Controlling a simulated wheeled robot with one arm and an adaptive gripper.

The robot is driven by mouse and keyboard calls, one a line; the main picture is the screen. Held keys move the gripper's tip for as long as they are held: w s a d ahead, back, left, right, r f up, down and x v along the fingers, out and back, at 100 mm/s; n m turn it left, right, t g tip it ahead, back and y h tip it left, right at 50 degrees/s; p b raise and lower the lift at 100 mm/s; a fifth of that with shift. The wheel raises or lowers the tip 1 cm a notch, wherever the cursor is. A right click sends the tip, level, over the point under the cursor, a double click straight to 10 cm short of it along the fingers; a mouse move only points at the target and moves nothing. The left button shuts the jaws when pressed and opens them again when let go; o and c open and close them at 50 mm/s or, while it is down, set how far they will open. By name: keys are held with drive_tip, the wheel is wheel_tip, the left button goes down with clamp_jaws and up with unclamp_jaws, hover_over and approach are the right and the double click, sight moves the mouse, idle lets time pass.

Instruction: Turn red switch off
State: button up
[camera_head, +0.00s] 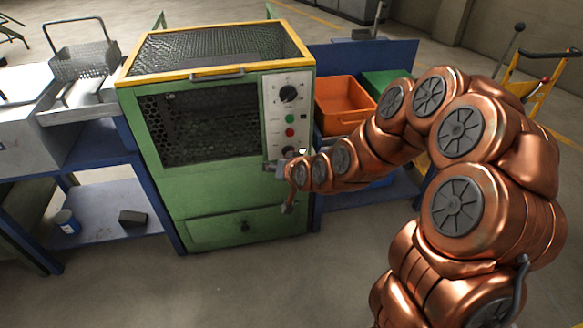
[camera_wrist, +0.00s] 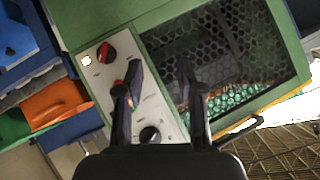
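The red switch (camera_wrist: 105,52) is a round red knob with a dark part, on the pale control panel of the green furnace in the wrist view. In the head view my arm's end covers most of that spot. My gripper (camera_wrist: 158,68) is open and empty, its two dark fingers pointing at the furnace front. The left finger overlaps the panel beside the red switch, and the right finger overlaps the mesh window. Neither finger is closed around the switch; contact cannot be told. In the head view my gripper (camera_head: 283,168) is near the lower end of the panel.
The panel also carries a black knob (camera_head: 289,93), a green button (camera_head: 290,118) and a red button (camera_head: 290,132). A small lit square (camera_wrist: 86,61) is beside the red switch. An orange bin (camera_head: 340,98) stands right of the furnace. Floor in front is clear.

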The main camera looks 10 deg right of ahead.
drive_tip(key=w+d+f+m+t+h+b, duration=0.4)
drive_tip(key=w+d+f+m+t+b, duration=0.4)
drive_tip(key=f+b, duration=0.25)
drive_tip(key=w, duration=0.8)
drive_tip(key=shift+w+d+f+n, duration=0.15)
drive_tip(key=shift+w+f+n, duration=0.15)
drive_tip(key=shift+f+n, duration=0.15)
clamp_jaws()
